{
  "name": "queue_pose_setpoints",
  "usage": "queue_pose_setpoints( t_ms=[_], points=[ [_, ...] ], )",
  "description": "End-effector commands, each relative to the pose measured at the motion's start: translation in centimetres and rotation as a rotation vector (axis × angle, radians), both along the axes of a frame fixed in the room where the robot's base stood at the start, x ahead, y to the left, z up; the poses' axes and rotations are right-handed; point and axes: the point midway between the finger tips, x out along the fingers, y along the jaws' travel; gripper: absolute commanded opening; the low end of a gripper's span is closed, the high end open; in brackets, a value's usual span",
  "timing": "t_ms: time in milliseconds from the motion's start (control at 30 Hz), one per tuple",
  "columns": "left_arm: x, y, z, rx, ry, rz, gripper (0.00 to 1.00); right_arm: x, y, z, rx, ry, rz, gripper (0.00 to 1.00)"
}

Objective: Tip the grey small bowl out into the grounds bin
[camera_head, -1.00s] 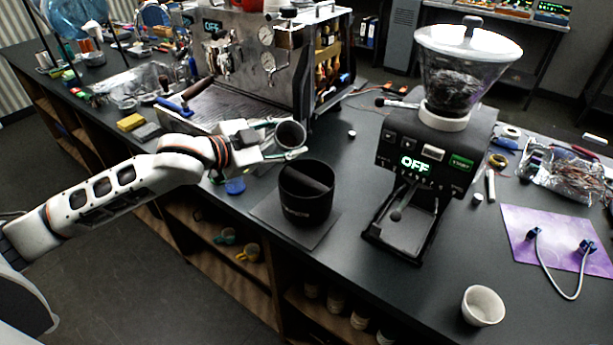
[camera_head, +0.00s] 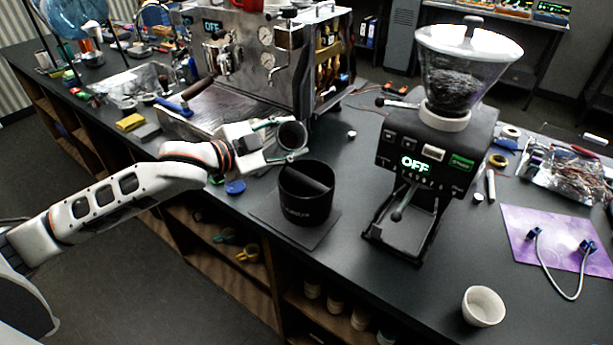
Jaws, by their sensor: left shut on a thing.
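My left gripper (camera_head: 275,142) is shut on the grey small bowl (camera_head: 292,136). It holds the bowl in the air, tipped on its side, with its dark opening facing the camera. The grounds bin (camera_head: 306,196) is a black round tub with a bar across its open top. It stands on a dark square mat (camera_head: 268,214) on the counter. The bowl is just above and behind the bin's rim in the picture, apart from it as far as I can tell. Whether anything is inside the bowl is too dark to tell. My right gripper is not in view.
The espresso machine (camera_head: 262,62) stands behind the bowl. The grinder (camera_head: 425,160), showing OFF, stands right of the bin. A white cup (camera_head: 483,306) is near the front right, below a purple mat (camera_head: 560,238). A blue round lid (camera_head: 235,187) lies left of the bin.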

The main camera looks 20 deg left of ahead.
Motion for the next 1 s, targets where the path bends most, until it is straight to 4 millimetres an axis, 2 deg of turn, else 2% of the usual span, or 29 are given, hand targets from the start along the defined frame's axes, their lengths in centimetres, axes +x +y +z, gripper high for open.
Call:
queue_pose_setpoints(
  t_ms=[467, 1000],
  points=[
    [-0.20, -0.21, 0.27, 0.047, -0.044, 0.000, 0.18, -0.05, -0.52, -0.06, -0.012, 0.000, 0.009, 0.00],
    [-0.29, -0.31, 0.56, 0.101, -0.093, -0.001, 0.18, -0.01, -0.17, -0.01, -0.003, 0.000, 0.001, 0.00]
  ],
)
